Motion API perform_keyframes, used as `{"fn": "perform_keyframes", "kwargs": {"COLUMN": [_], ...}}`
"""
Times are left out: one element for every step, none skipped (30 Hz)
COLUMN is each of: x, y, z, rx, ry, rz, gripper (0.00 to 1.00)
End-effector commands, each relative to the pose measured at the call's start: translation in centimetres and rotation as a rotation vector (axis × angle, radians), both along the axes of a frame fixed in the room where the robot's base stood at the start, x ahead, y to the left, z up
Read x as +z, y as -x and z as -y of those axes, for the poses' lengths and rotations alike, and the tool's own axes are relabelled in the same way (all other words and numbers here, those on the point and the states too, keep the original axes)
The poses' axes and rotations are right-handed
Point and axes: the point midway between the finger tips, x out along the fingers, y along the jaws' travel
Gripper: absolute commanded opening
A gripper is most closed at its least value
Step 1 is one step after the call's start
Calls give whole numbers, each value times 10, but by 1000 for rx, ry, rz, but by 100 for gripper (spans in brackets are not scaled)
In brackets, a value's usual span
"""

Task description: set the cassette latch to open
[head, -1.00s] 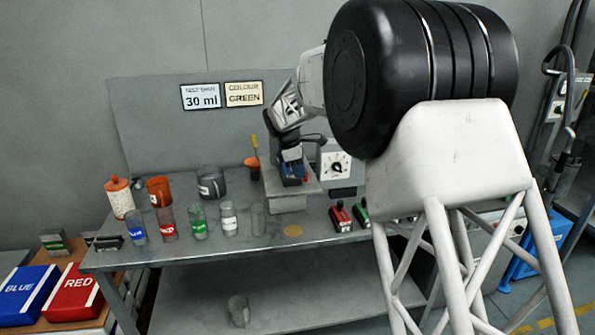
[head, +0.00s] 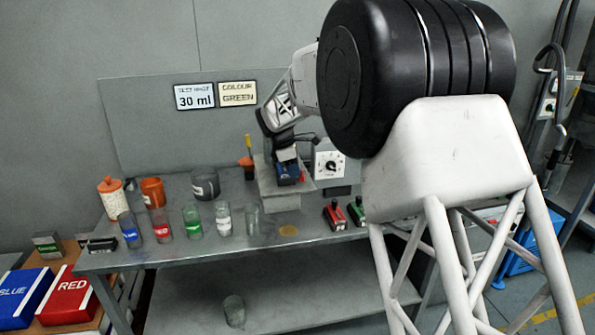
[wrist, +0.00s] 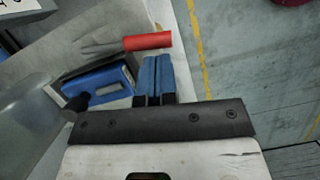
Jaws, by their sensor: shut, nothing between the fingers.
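In the wrist view my gripper (wrist: 157,74) has its two blue fingers shut together, with nothing between them. Left of the fingers is a blue box with a dark top and a pale slot (wrist: 100,88), perhaps the cassette unit. A red cylindrical handle (wrist: 148,41) lies just beyond the fingertips, joined to or beside grey prongs; I cannot tell if it is the latch. In the head view my gripper (head: 288,168) is low over a grey pedestal (head: 282,201) on the bench. Blue parts there overlap, and the latch position cannot be made out.
A white dial box (head: 329,160) stands right of the pedestal. Several labelled glasses, including a green-labelled one (head: 194,221), stand to the left. Red (head: 335,216) and green (head: 357,210) small devices sit at right. Wall signs read 30 ml (head: 195,96) and GREEN (head: 237,93).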

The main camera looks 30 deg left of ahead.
Motion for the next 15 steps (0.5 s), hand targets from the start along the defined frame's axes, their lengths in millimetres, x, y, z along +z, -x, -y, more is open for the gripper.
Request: {"fn": "perform_keyframes", "kwargs": {"x": [2,3,4,5,6,10,16,21,28,33,38,45,50,55,61], "y": [3,5,9,11,14,16,16,17,18,19,20,21,22,23,24], "z": [-5,-8,-13,-16,-20,-23,-23,-24,-26,-27,-28,-30,-31,-32,-34], "rx": [2,2,2,2,3,3,2,1,1,1,1,1,1,1,1], "ry": [-1,-1,-1,-1,-1,-1,-3,-3,-3,-3,-3,-3,-2,-2,-3], "rz": [1,1,1,1,1,2,2,3,3,3,3,3,2,2,3], "gripper": [0,0,0,0,0,0,0,0,0,0,0,0,0,0,0]}}
